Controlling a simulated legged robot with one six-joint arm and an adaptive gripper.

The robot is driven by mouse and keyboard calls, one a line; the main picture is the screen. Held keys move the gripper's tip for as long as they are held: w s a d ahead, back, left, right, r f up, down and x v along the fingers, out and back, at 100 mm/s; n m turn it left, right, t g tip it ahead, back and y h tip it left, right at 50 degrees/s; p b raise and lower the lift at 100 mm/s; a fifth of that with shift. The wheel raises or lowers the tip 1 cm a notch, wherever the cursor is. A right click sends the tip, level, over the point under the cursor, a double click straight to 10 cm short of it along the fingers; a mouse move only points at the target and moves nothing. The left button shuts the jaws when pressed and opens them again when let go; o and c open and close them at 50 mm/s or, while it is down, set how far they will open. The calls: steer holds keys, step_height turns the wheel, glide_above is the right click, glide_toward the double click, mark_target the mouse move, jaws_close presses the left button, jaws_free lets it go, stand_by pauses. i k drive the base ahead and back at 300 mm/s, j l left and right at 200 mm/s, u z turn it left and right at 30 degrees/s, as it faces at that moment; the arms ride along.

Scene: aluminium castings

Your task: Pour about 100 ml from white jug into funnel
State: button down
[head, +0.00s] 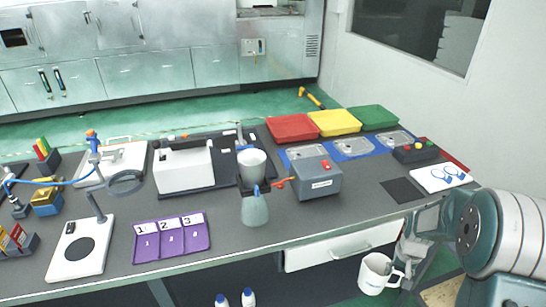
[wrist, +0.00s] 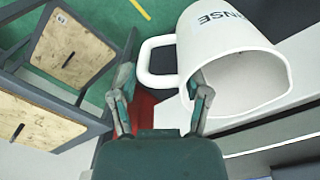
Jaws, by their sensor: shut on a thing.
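The white jug (head: 375,273) hangs in front of the bench's right part, below the level of the top, and looks close to upright. My gripper (wrist: 160,92) is shut on the jug's handle, with a finger on either side. In the wrist view the jug (wrist: 232,62) shows dark lettering and an open mouth; I cannot tell the liquid level inside. A grey funnel-like cup (head: 251,165) stands at the middle of the bench, apart from the jug, above a grey-green conical vessel (head: 255,210) near the front edge. The funnel's inside is not clear.
A grey box (head: 315,181) with a red button stands right of the funnel, and a purple numbered tray (head: 172,240) lies to its left. A white drawer (head: 340,246) sits under the bench's front edge. Wooden-topped stools (wrist: 70,50) stand left in the wrist view.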

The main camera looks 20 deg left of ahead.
mark_target(251, 163)
steer(key=k+j+z, duration=0.15)
steer(key=k+j, duration=0.15)
steer(key=j, duration=0.25)
steer(key=k+j+z, duration=0.15)
steer(key=k+j, duration=0.15)
steer(key=j, duration=0.2)
steer(key=k+j+z, duration=0.1)
steer(key=k+j, duration=0.25)
steer(key=j, duration=0.15)
